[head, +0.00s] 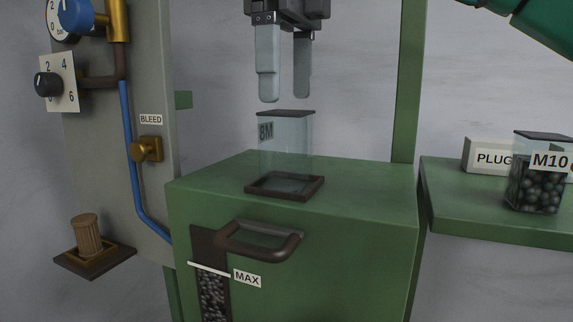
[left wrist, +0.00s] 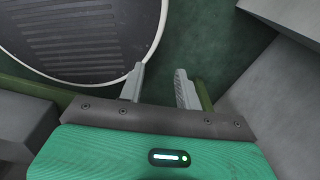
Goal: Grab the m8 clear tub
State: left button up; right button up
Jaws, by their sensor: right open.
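The clear tub (head: 286,145) stands upright on top of the green cabinet in the head view. It has a dark rim at the top and a dark frame around its foot. Its label reads like "8M", as if M8 were seen from behind, and it looks empty. My right gripper (head: 285,97) points down just above the tub, open and empty, its fingertips apart from the rim. My left gripper (left wrist: 160,83) shows in the left wrist view with its fingers apart and nothing between them, away from the tub.
The green cabinet (head: 340,215) has a handle (head: 262,240) and a MAX level window. On the right, a green shelf (head: 490,215) bears an M10 tub (head: 538,185) of dark balls and a PLUG block (head: 483,155). A panel with knobs and valves stands left. A green post rises behind the cabinet.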

aim_at(288, 113)
jog(key=f, duration=0.1)
jog(key=w+f, duration=0.1)
jog(key=f, duration=0.1)
jog(key=shift+w+f, duration=0.15)
jog(key=shift+w, duration=0.15)
jog(key=shift+s+f, duration=0.1)
jog(key=shift+f, duration=0.25)
jog(key=shift+s+f+p, duration=0.15)
jog(key=shift+f+p, duration=0.15)
jog(key=f, duration=0.1)
jog(key=f+p, duration=0.1)
jog(key=f, duration=0.1)
jog(key=shift+w, duration=0.25)
jog(key=shift+f+p, duration=0.4)
jog(key=shift+f, duration=0.2)
pick_arm(q)
jog(key=shift+w+r, duration=0.8)
jog(key=shift+w, duration=0.1)
pick_arm(e)
jog(key=shift+s, duration=0.1)
jog(key=shift+a, duration=0.1)
jog(key=shift+c, duration=0.3)
pick_arm(q)
jog(key=shift+w, duration=0.15)
pick_arm(e)
jog(key=c, duration=1.3)
